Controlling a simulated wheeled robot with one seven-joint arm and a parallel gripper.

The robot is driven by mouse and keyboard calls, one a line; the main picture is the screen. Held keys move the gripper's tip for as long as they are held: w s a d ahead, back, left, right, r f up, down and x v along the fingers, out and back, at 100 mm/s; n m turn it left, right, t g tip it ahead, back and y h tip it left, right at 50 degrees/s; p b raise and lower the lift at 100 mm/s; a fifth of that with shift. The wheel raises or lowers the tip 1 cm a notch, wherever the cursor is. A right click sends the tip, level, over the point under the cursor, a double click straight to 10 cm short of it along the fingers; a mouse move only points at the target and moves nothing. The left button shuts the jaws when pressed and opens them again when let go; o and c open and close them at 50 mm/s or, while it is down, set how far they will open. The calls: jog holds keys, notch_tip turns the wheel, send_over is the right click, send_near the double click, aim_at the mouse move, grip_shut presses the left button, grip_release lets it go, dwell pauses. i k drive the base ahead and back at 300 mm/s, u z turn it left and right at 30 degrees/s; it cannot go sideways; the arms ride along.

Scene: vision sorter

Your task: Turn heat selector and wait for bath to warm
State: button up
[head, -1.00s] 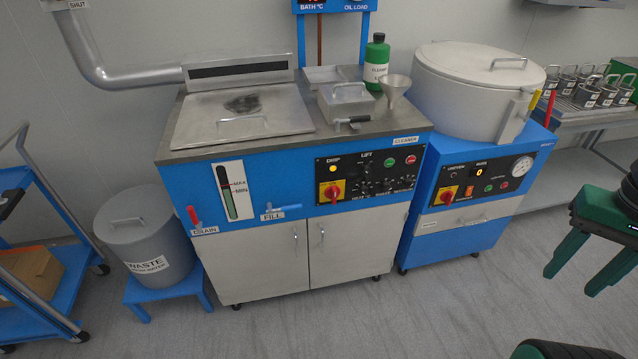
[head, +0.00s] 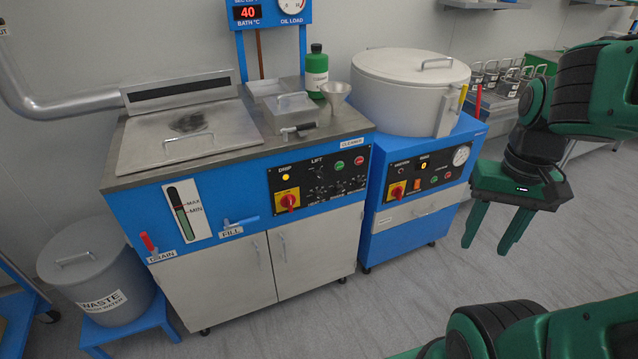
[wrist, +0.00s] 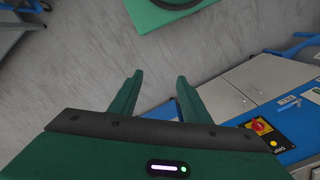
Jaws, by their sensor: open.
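The blue and steel bath (head: 110,226) stands left of centre in the head view, its grey lid (head: 188,150) down. Its black control panel (head: 318,184) carries a lit yellow lamp, a red rotary switch (head: 291,201) on a yellow plate, small dark knobs, and green and red buttons. A red display (head: 247,13) above reads 40 over "BATH °C". My gripper (head: 487,247) is open and empty, right of the bath and apart from it. The wrist view shows its spread fingers (wrist: 159,76) over floor.
A second blue machine (head: 405,222) with a round lidded drum (head: 400,90) stands between the bath and my gripper. A grey waste bin (head: 92,278) sits on a blue stand at left. A funnel (head: 336,95) and green bottle (head: 316,72) stand on the bath top. Front floor is clear.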

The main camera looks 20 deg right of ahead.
aim_at(318, 194)
jog(key=u, duration=0.4)
jog(key=k, duration=1.55)
jog(key=z, duration=0.7)
jog(key=i, duration=1)
jog(key=u, duration=0.05)
